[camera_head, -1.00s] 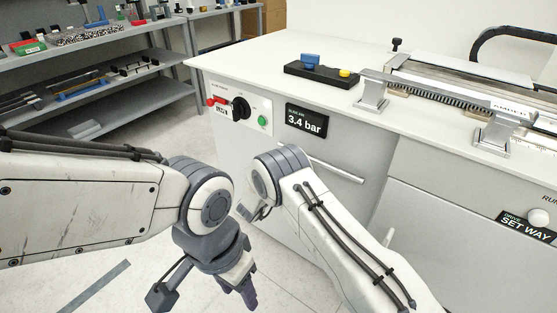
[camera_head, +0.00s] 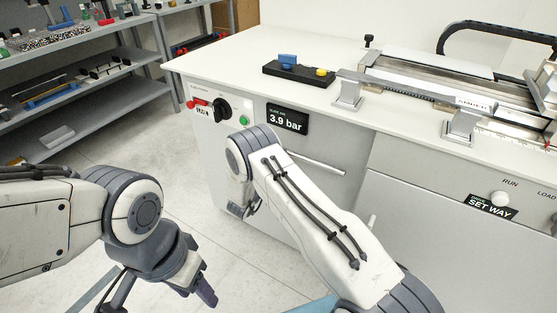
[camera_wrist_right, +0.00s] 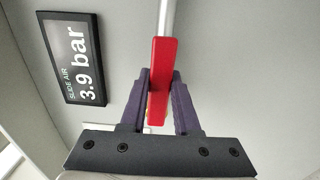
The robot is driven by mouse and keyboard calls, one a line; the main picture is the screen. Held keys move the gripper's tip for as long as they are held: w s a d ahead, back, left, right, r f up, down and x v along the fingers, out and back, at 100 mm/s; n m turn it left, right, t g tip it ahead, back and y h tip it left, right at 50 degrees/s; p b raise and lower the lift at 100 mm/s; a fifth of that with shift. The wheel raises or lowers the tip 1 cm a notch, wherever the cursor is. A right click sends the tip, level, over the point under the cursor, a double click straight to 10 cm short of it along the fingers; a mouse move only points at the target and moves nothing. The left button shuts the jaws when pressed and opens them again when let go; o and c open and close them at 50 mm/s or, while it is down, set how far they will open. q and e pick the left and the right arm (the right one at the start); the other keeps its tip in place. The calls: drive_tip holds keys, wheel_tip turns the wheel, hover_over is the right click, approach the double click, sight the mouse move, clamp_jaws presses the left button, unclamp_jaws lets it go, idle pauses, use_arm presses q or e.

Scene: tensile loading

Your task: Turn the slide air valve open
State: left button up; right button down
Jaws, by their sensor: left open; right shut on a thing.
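The red valve lever (camera_wrist_right: 161,65) on a metal rod shows in the right wrist view. My right gripper (camera_wrist_right: 159,90) is shut on it, with a purple finger on each side. In the head view my right arm hides the lever, and only part of the right gripper (camera_head: 241,209) shows low at the cabinet front. The slide air display (camera_head: 287,119) reads 3.9 bar; it also shows in the right wrist view (camera_wrist_right: 80,60). My left gripper (camera_head: 206,293) is open and empty, pointing down over the floor.
The cabinet front holds a red switch (camera_head: 194,103), a black knob (camera_head: 222,109) and a green button (camera_head: 244,120). A black block (camera_head: 300,74) and a long metal rig (camera_head: 425,95) stand on the white bench top. Shelves (camera_head: 85,95) stand at the left, with open floor between.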

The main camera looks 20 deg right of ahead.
drive_tip(key=c, duration=0.6)
unclamp_jaws()
drive_tip(key=shift+s+a+f, duration=0.1)
drive_tip(key=shift+c, duration=0.2)
drive_tip(key=v, duration=1)
drive_tip(key=shift+s+a, duration=0.1)
drive_tip(key=shift+s, duration=0.05)
